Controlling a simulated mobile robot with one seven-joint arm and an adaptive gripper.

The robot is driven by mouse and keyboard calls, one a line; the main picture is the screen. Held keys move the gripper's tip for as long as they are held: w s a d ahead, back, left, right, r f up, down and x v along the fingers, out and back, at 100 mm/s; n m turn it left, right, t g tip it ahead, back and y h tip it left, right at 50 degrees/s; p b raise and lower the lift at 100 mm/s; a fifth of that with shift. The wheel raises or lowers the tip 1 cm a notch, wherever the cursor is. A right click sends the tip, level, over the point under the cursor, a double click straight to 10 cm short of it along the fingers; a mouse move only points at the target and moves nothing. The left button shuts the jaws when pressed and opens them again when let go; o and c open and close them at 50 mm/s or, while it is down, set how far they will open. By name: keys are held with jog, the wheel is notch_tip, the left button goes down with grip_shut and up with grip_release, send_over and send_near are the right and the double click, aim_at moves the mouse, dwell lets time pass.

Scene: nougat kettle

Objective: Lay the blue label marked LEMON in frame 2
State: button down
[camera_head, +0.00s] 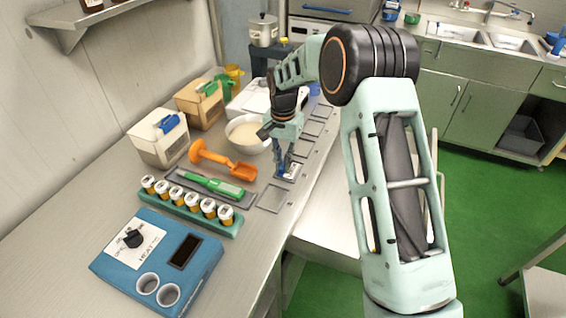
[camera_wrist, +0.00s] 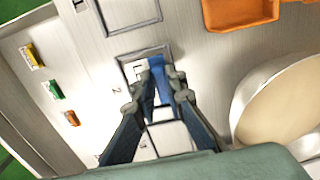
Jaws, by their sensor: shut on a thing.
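My gripper (camera_head: 284,172) points down over the row of outlined frames along the counter edge. In the wrist view my gripper (camera_wrist: 157,88) is shut on a blue label (camera_wrist: 162,88), partly hidden by the fingers. Its print cannot be read. The label is over or in frame 2 (camera_wrist: 124,60), which has a small "2" beside it; I cannot tell whether it touches the counter. A white part of the label (camera_head: 292,170) shows by the fingertips in the head view. The neighbouring frame (camera_head: 272,198) nearer the blue heater is empty.
An orange scoop (camera_head: 240,170) and a cream-filled bowl (camera_head: 245,133) stand close to my gripper. A green-handled tool (camera_head: 212,185), a rack of several jars (camera_head: 190,205) and a blue heater (camera_head: 158,262) lie nearer. Yellow, green and orange pieces (camera_wrist: 57,90) show at left in the wrist view.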

dwell(0.3)
jog(key=c, duration=1.3)
grip_release()
jog(key=shift+r+p, duration=1.95)
jog(key=shift+r, duration=1.55)
